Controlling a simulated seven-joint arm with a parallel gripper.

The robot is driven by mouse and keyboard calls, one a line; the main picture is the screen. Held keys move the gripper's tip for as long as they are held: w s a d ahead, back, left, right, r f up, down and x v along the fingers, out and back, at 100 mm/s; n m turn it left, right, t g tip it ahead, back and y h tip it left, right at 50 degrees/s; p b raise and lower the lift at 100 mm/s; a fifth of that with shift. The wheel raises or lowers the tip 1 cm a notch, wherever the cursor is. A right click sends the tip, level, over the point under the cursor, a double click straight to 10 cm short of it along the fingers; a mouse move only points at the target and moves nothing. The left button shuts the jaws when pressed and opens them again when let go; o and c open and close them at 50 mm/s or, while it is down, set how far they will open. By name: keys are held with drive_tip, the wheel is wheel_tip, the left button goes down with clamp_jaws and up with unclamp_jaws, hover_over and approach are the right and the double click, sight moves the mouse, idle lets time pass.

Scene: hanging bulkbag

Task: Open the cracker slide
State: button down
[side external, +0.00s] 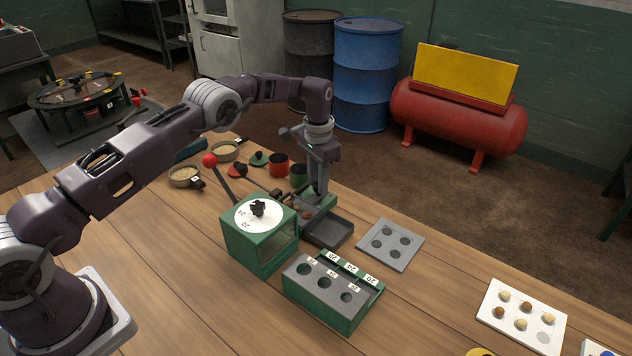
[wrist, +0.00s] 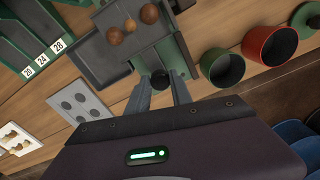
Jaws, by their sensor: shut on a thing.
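The cracker is a low green and grey device beside the green dial box. In the side view my gripper (side external: 318,192) points down at the cracker's far end and hides the knob. Several brown nuts (wrist: 116,35) lie in the cracker beyond the slide plate. A dark tray (side external: 328,232) sits at the cracker's front right. I cannot tell how far the slide is drawn.
The green dial box (side external: 258,245) with a red-knobbed lever (side external: 210,160) stands left of the cracker. A red cup (side external: 279,166) and green cup (side external: 298,176) stand close behind. A numbered gauge block (side external: 330,290), a four-hole plate (side external: 392,243) and a white nut tray (side external: 520,315) lie in front.

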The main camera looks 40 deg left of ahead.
drive_tip(key=shift+a, duration=0.1)
drive_tip(key=c, duration=1.1)
unclamp_jaws()
drive_tip(key=shift+c, duration=0.2)
wheel_tip(320, 180, up, 7)
drive_tip(key=shift+r, duration=0.1)
drive_tip(key=shift+r, duration=0.1)
